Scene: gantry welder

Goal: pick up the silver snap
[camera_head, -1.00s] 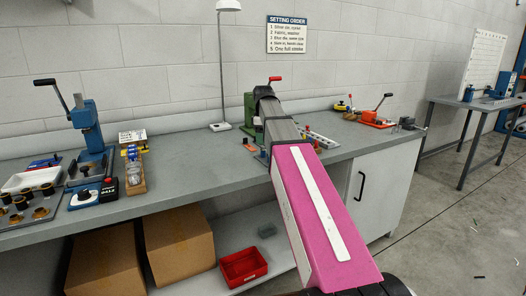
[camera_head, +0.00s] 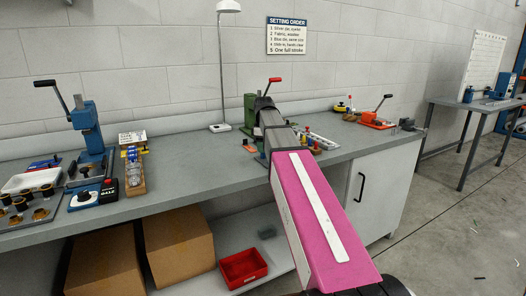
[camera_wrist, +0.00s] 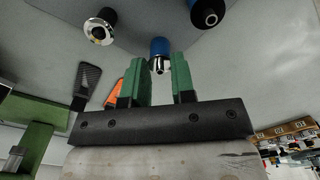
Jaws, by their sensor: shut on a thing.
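In the wrist view my gripper (camera_wrist: 159,65) has its two green fingers closed around a small upright piece with a blue end and a silver tip (camera_wrist: 159,48). A silver ring-shaped piece with a dark end (camera_wrist: 100,27) stands apart to the left, and a blue-and-black piece (camera_wrist: 207,12) stands to the right. In the head view my arm hides the gripper and what it holds.
A green press with a red-tipped lever (camera_head: 250,107) stands behind my arm on the grey bench (camera_head: 215,160). Small tools lie to the right, near an orange press (camera_head: 376,119). A blue press (camera_head: 88,125) and trays stand left. The bench between is clear.

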